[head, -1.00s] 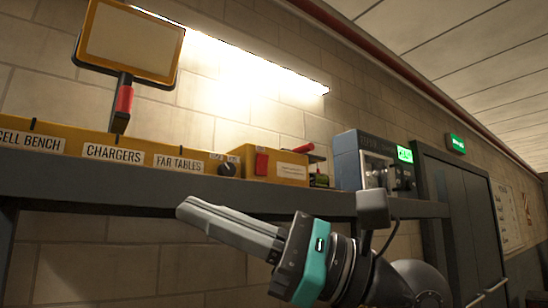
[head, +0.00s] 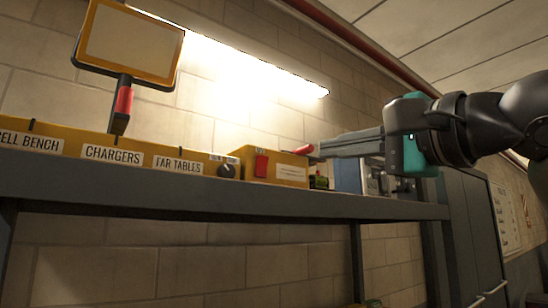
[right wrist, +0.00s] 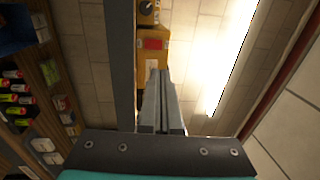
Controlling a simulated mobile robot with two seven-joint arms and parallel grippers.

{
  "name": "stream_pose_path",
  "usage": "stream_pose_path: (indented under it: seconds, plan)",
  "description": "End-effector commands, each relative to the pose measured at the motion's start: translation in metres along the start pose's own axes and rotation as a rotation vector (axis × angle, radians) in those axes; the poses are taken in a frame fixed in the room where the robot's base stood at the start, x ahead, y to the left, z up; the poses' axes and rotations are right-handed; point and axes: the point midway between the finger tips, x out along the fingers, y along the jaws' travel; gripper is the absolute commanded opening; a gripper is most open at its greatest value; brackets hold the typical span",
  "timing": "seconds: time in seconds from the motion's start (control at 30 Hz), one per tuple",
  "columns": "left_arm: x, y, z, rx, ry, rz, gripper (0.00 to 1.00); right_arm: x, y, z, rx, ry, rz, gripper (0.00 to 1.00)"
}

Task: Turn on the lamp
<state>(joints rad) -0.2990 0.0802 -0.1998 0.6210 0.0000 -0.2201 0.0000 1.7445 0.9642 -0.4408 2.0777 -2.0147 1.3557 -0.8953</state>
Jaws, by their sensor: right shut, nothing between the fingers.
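A yellow box (head: 283,169) with a red rocker switch (head: 261,164) and a white label stands on the grey shelf. The red switch also shows in the right wrist view (right wrist: 153,44). A framed pale panel (head: 130,42), perhaps the lamp, stands on a dark stem with a red grip at the left; its face looks unlit. A long light strip (head: 250,62) on the wall glows brightly. My right gripper (head: 320,150) is shut and empty, its tips pointing left near the box's right end. In the right wrist view its fingers (right wrist: 159,74) point toward the box. My left gripper is out of view.
A long yellow strip labelled CELL BENCH, CHARGERS and FAR TABLES (head: 110,152) runs along the shelf (head: 220,196), with a black knob (head: 227,171) at its right end. My gripper partly hides a blue-grey instrument (head: 347,176). Colourful items (right wrist: 15,98) show at left in the wrist view.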

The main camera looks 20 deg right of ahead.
Motion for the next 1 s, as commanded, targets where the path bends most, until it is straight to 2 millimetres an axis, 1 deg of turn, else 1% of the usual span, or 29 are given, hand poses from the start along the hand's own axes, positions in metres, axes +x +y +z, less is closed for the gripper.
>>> stream_pose_path:
  seconds: [0.23,0.37,0.47,0.8,0.9,1.0]
  plan:
    - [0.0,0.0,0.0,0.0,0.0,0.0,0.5,0.001,0.0,0.001,0.001,-0.003,0.001,0.0]
    - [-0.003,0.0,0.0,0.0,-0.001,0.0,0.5,0.009,0.0,0.001,0.003,-0.006,0.002,0.0]
    - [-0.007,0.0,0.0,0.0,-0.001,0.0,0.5,0.024,0.0,0.002,0.004,-0.006,0.005,0.0]
    - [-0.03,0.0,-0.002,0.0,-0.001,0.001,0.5,0.096,-0.002,0.002,0.005,-0.007,0.005,0.0]
    - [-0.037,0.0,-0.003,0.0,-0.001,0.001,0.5,0.114,-0.001,0.002,0.003,-0.006,0.004,0.0]
    - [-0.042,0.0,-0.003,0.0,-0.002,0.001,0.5,0.127,-0.001,0.002,0.003,-0.005,0.002,0.0]
